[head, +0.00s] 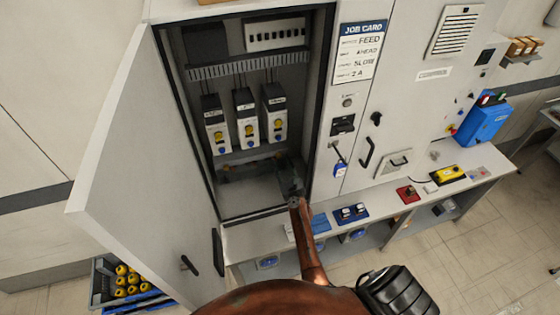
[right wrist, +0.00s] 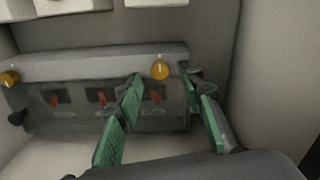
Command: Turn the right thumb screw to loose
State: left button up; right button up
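The right thumb screw is an orange-yellow knob (right wrist: 160,69) at the upper right of a clear cover (right wrist: 60,115) in the right wrist view. A second, similar knob (right wrist: 10,77) sits at the far left. Through the cover I see several dark blocks with red parts. My right gripper (right wrist: 163,88) is open, with green pads on both sides; its fingertips point toward the right thumb screw and no contact is visible. In the head view my right gripper (head: 290,180) is low inside the open cabinet (head: 312,120), at its right side, hiding part of the cover. My left gripper is not in view.
Three drive units (head: 246,118) hang above the cover. The cabinet's right wall (right wrist: 270,75) is close to my gripper. The open door (head: 140,150) stands to the left. A job card (head: 358,52) hangs to the right, above a bench (head: 420,205) with several small devices.

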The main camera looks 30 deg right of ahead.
aim_at(278, 155)
jog(key=shift+x, duration=1.3)
jog(key=shift+c, duration=0.4)
grip_shut()
